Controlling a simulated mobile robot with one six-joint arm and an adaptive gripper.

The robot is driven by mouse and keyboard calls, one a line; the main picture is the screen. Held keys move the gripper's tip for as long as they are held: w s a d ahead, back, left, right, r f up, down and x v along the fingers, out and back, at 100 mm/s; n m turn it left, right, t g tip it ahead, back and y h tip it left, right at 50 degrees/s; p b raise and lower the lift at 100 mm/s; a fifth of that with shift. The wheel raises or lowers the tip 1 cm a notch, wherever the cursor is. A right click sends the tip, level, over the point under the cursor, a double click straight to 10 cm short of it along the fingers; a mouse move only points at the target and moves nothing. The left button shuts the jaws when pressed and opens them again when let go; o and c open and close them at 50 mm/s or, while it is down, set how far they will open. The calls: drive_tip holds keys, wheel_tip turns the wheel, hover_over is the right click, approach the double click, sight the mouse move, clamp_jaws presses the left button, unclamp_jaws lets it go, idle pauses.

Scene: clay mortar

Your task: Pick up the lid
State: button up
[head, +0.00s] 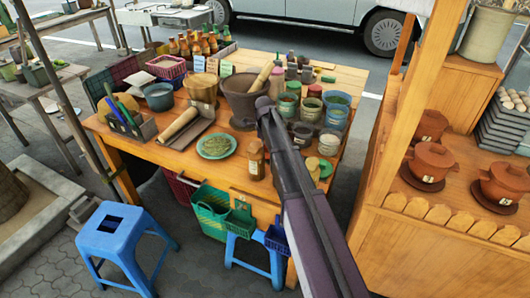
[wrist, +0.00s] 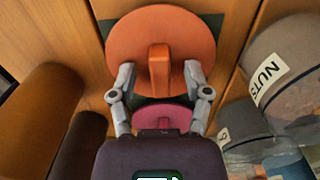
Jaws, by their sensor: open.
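An orange round lid (wrist: 190,32) with an upright bar-shaped handle (wrist: 158,66) is at the top middle of the wrist view. It lies above a dark green surface, and what is under it is mostly hidden. My gripper (wrist: 159,72) is open and empty, with one finger on each side of the handle and apart from it. In the head view my arm hides this lid and my fingers. A pink round thing (wrist: 160,116) shows between the fingers, nearer my gripper's body.
The wooden table (head: 330,72) is crowded. A mortar (head: 240,98) with a pestle stands left of my arm, and several jars stand to its right. A jar labelled NUTS (wrist: 268,80) is close on the right in the wrist view. Lidded clay pots (head: 430,160) stand on the right counter.

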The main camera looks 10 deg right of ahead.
clamp_jaws()
drive_tip(key=shift+r, duration=0.15)
idle(0.4)
wheel_tip(320, 180, up, 10)
drive_tip(key=p, duration=1)
idle(0.6)
wheel_tip(320, 180, up, 16)
drive_tip(key=p, duration=1.7)
hover_over(265, 146)
drive_tip(key=shift+s+a+r, duration=0.1)
drive_tip(key=shift+r, duration=0.1)
drive_tip(key=shift+s, duration=0.15)
